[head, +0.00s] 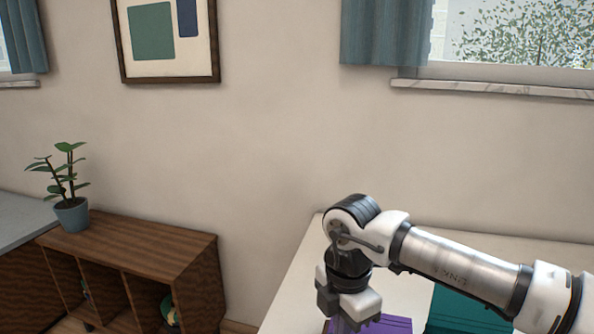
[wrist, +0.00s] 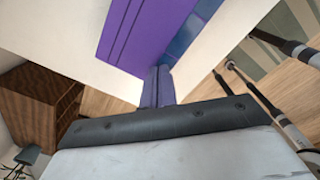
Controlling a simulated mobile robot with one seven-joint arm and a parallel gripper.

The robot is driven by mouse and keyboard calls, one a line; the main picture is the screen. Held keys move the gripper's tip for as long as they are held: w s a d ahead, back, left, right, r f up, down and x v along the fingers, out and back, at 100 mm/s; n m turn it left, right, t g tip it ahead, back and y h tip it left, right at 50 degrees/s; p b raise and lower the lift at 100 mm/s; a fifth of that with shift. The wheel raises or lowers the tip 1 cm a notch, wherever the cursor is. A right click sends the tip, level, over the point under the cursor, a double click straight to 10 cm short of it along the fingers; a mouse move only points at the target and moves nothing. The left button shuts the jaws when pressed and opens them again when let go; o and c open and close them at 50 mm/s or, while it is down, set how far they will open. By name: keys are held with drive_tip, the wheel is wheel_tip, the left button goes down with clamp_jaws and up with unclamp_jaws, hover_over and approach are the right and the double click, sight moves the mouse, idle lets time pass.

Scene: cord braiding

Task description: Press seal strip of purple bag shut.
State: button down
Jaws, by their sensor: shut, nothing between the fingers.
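The purple bag (head: 390,325) lies on the white table, cut off by the bottom edge of the head view. In the wrist view it is a flat purple sheet (wrist: 145,35) with thin dark lines along its length. My gripper (wrist: 159,70) is shut and empty, its fingertips overlapping the bag's near end in the wrist view. Whether they touch it I cannot tell. In the head view my gripper (head: 340,325) points down at the bag's left end, its fingertips mostly cut off. I cannot clearly make out the seal strip.
A blue band (wrist: 190,35) runs along the bag's right side in the wrist view. A teal item (head: 465,310) lies right of the bag, partly behind my arm. The white table (head: 300,290) is bare at left. A wooden shelf (head: 150,250) with a potted plant (head: 70,205) stands further left.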

wheel_tip(320, 180, up, 8)
drive_tip(key=p, duration=0.4)
idle(0.4)
